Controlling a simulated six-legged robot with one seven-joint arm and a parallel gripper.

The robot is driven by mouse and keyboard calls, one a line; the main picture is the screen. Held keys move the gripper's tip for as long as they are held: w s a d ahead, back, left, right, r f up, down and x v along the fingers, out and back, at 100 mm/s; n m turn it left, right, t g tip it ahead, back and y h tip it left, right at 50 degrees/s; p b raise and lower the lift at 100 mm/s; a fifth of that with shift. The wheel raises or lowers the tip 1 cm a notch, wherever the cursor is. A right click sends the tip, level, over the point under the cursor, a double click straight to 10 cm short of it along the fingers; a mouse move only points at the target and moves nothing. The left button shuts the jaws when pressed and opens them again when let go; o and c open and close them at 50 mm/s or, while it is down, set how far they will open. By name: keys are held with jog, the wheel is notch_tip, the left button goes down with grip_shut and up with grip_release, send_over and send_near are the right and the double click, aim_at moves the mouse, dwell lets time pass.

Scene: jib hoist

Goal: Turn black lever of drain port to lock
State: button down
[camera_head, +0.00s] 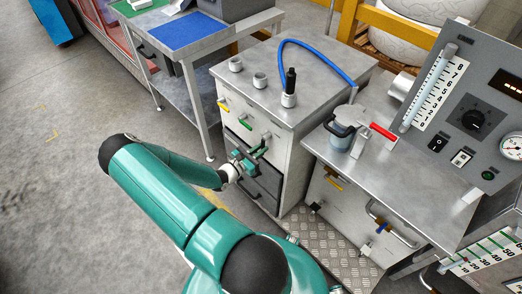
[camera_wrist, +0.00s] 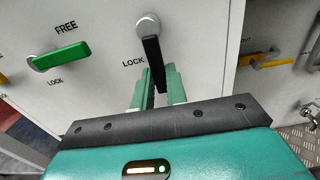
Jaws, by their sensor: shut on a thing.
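The black lever (camera_wrist: 152,55) hangs from a round metal hub (camera_wrist: 148,25) on a pale cabinet front in the wrist view. It points down, with a slight slant to the right. The word LOCK is printed just to the left of it. My gripper (camera_wrist: 158,80) is shut on the lower part of the lever, one green finger on each side. The lever's lower end is partly hidden between the fingers. In the head view my gripper (camera_head: 250,158) is at the front of the cabinet, and the arm and gripper partly cover this spot.
A green lever (camera_wrist: 60,56) with FREE and LOCK labels is to the left on the same front. A yellow handle (camera_wrist: 275,62) is on the panel to the right. Floor at left is clear.

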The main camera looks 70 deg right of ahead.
jog(key=shift+w, duration=0.15)
jog(key=c, duration=1.4)
grip_release()
jog(key=v, duration=1.3)
jog(key=shift+a, duration=0.35)
jog(key=shift+w, duration=0.1)
